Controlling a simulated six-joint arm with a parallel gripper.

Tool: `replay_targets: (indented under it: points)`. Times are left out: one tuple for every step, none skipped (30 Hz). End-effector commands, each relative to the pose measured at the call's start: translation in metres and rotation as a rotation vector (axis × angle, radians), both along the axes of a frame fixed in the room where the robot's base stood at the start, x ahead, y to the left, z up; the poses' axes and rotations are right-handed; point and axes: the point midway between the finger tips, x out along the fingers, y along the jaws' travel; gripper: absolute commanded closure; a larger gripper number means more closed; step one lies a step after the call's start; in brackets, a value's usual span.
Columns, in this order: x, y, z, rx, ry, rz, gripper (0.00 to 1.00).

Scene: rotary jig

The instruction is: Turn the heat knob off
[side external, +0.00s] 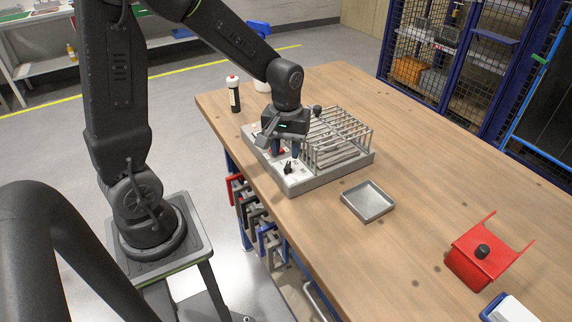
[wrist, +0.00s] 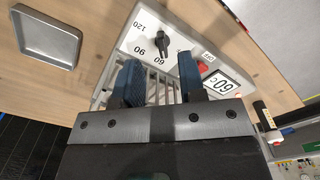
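The grey device (side external: 318,181) stands on the wooden bench and has a pale control panel along its near left side. In the wrist view, a black pointer knob (wrist: 157,45) sits among the marks 60, 90 and 120. A red control (wrist: 203,66) lies to its right beside small lettering that seems to read OFF. I cannot tell for certain which control is the heat knob. My gripper (side external: 284,154) points down over the panel, with its fingers apart and nothing held. The right finger partly covers the panel near the red control.
A metal rack (side external: 340,135) rises from the device close beside my gripper. A shallow metal tray (side external: 368,201) lies in front, and a red holder (side external: 484,252) sits farther right. A dark bottle with a white and red cap (side external: 234,96) stands behind. The bench between is clear.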

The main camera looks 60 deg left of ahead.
Motion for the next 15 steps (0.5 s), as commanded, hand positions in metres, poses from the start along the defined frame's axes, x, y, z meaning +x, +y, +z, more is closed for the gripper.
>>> replay_targets:
  points:
    - [-0.001, 0.0, -0.012, -0.002, 0.006, 0.0, 0.63]
    - [-0.001, 0.0, -0.018, -0.001, 0.006, 0.0, 0.63]
    - [-0.001, 0.0, -0.025, -0.001, 0.006, 0.0, 0.63]
    - [-0.001, 0.0, -0.03, -0.001, 0.006, 0.0, 0.63]
    - [-0.001, 0.0, -0.034, -0.001, 0.004, 0.0, 0.63]
    - [-0.001, 0.0, -0.04, -0.001, 0.004, 0.0, 0.63]
    - [-0.001, 0.0, -0.044, -0.002, 0.004, 0.0, 0.63]
    - [-0.001, 0.0, -0.047, -0.002, 0.004, 0.0, 0.63]
    - [0.0, 0.0, -0.051, -0.001, 0.002, 0.0, 0.63]
    - [-0.001, 0.0, -0.054, -0.001, 0.003, 0.0, 0.63]
    - [-0.001, 0.0, -0.056, -0.001, 0.003, 0.0, 0.63]
    - [0.0, 0.0, -0.058, -0.001, 0.001, 0.0, 0.63]
    - [0.0, 0.0, -0.059, -0.001, -0.001, 0.0, 0.63]
    - [0.0, 0.0, -0.06, -0.001, -0.001, 0.0, 0.63]
    - [0.0, 0.0, -0.06, -0.001, -0.001, 0.0, 0.63]
